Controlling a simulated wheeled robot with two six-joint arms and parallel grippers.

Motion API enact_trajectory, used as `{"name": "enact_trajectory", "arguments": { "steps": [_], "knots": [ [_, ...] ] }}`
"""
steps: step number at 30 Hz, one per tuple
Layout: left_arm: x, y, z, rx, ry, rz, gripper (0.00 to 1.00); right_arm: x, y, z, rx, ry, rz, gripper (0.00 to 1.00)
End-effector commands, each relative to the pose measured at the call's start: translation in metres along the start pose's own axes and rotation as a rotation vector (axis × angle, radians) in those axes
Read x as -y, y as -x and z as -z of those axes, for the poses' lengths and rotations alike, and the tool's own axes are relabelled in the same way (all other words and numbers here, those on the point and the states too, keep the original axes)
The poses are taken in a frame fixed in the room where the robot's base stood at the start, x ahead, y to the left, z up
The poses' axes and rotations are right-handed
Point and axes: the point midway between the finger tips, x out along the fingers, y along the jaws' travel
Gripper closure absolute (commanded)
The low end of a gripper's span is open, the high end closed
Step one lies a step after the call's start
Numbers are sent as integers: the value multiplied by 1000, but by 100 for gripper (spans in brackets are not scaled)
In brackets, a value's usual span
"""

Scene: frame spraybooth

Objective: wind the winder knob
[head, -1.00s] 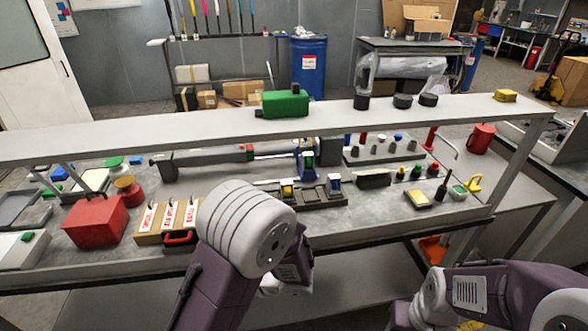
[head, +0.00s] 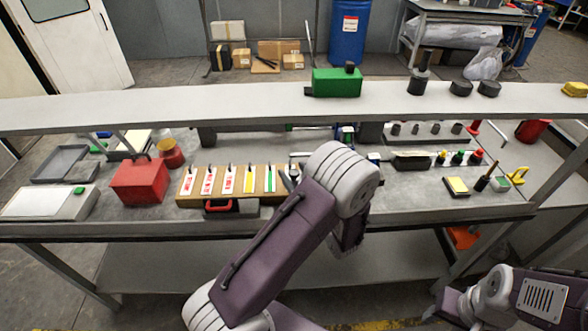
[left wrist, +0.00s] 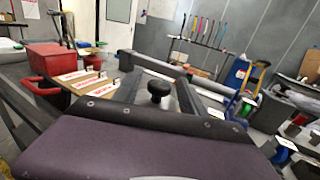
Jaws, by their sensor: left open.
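A black round-topped knob (left wrist: 159,88), which looks like the winder knob, stands upright in the middle of the left wrist view. My left gripper (left wrist: 158,94) is open, with a dark finger on either side of the knob; I cannot tell whether either touches it. In the head view the left gripper (head: 290,177) is small and partly hidden behind my arm, at the right end of the tag board. The knob cannot be made out there. My right arm is at the lower right; its gripper does not show.
The wooden tag board (head: 273,185) and a red box (head: 139,181) stand left on the bench. A raised shelf (head: 230,102) carrying a green box (head: 336,82) runs across above. Small bottles (head: 457,158) stand to the right.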

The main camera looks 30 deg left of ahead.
Motion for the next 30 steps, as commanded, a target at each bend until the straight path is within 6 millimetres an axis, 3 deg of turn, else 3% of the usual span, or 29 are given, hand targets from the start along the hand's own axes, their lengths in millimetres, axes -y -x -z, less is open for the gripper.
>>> {"name": "enact_trajectory", "arguments": {
  "steps": [9, 15, 30],
  "knots": [
    [0, -6, 0, -1, 0, 1, 50, 0, 1, 0, 0, 0, 0, 51],
    [0, -6, 0, -1, 0, 0, 100, 0, 1, 0, 0, 0, 0, 51],
    [0, -6, 0, 1, 2, -256, 100, 0, -3, 0, 0, 0, 0, 51]
  ]
}}
